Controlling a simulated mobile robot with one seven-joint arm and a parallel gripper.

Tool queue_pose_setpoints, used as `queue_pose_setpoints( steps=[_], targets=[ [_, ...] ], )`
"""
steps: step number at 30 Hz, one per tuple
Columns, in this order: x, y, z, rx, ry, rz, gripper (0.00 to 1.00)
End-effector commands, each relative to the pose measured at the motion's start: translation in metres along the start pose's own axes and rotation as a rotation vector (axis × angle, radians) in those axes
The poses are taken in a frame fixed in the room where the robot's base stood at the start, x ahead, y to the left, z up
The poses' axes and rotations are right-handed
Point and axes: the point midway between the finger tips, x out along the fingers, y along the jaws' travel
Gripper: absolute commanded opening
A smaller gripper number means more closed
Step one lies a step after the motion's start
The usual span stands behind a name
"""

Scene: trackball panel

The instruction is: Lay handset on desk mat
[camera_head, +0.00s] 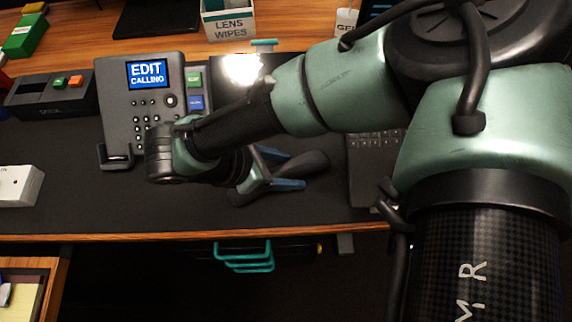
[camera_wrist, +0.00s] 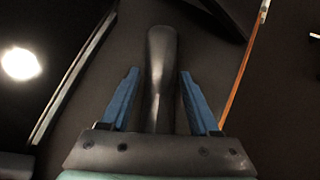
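The black handset (camera_head: 310,161) lies on the dark desk mat (camera_head: 60,140), right of the desk phone (camera_head: 125,100) with its lit blue screen. My gripper (camera_head: 296,169) is low over the mat, with its blue fingers on either side of the handset. In the wrist view, the handset (camera_wrist: 162,50) runs lengthwise between the open fingers of my gripper (camera_wrist: 159,72). A gap shows on both sides of it. My arm hides part of the phone, and the gripper body hides the near part of the handset.
A keyboard (camera_head: 375,155) is right of the handset. A black box with coloured buttons (camera_head: 50,95) and a white box (camera_head: 18,185) stand at left. A lens wipes box (camera_head: 228,22) is at the back. The wooden front edge (camera_head: 150,237) is near the gripper.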

Motion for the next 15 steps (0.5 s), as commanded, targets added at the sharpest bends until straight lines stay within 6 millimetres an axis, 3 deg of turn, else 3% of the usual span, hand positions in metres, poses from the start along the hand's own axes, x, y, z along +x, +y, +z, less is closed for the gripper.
queue_pose_setpoints(
  steps=[11, 15],
  targets=[
    [-0.002, 0.000, 0.002, 0.000, -0.001, 0.000, 0.72],
    [-0.018, 0.000, 0.002, -0.001, 0.001, 0.002, 0.72]
  ],
)
